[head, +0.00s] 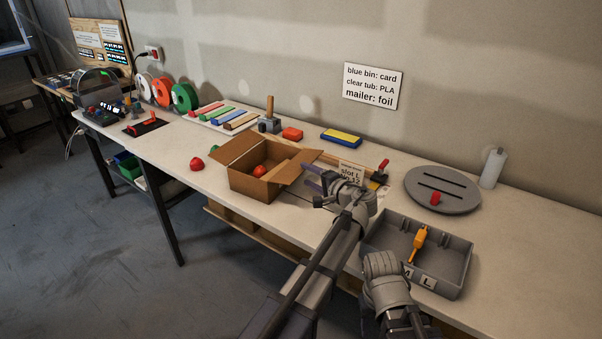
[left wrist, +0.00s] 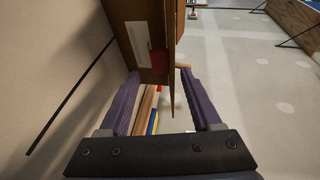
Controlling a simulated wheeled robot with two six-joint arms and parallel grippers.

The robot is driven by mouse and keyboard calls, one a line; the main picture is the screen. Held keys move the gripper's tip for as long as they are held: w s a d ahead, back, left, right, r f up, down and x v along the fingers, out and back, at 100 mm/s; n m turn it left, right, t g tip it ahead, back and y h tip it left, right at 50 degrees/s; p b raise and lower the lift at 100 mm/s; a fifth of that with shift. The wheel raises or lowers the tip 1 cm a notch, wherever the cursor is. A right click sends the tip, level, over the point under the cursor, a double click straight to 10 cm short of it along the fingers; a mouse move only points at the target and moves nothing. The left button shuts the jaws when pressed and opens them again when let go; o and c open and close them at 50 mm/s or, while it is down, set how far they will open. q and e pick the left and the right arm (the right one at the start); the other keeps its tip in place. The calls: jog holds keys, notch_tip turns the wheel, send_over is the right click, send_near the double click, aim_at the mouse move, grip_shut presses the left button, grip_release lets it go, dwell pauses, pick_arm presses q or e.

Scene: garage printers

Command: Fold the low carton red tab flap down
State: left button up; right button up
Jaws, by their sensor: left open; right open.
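The low brown carton (head: 252,185) stands on the bench with flaps spread and a red round thing (head: 259,171) inside. Its right-hand flap (head: 296,167) sticks out towards my left gripper. My left gripper (head: 309,180) is open just right of the carton. In the left wrist view, a brown panel with a white label (left wrist: 139,45) and a red patch (left wrist: 158,62) is by the fingertips. A thin cardboard edge (left wrist: 174,85) lies between the open fingers (left wrist: 160,74); I cannot tell whether they touch it. My right gripper (head: 383,263) is open, its fingers mostly hidden.
A grey tray (head: 459,262) with an orange tool (head: 419,243) is beside my right gripper. A red ball (head: 197,164) lies left of the carton. Several blocks and spools line the back.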

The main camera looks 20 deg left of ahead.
pick_arm(q)
jog(key=shift+b+x, duration=0.3)
jog(key=shift+x, duration=1.95)
grip_shut()
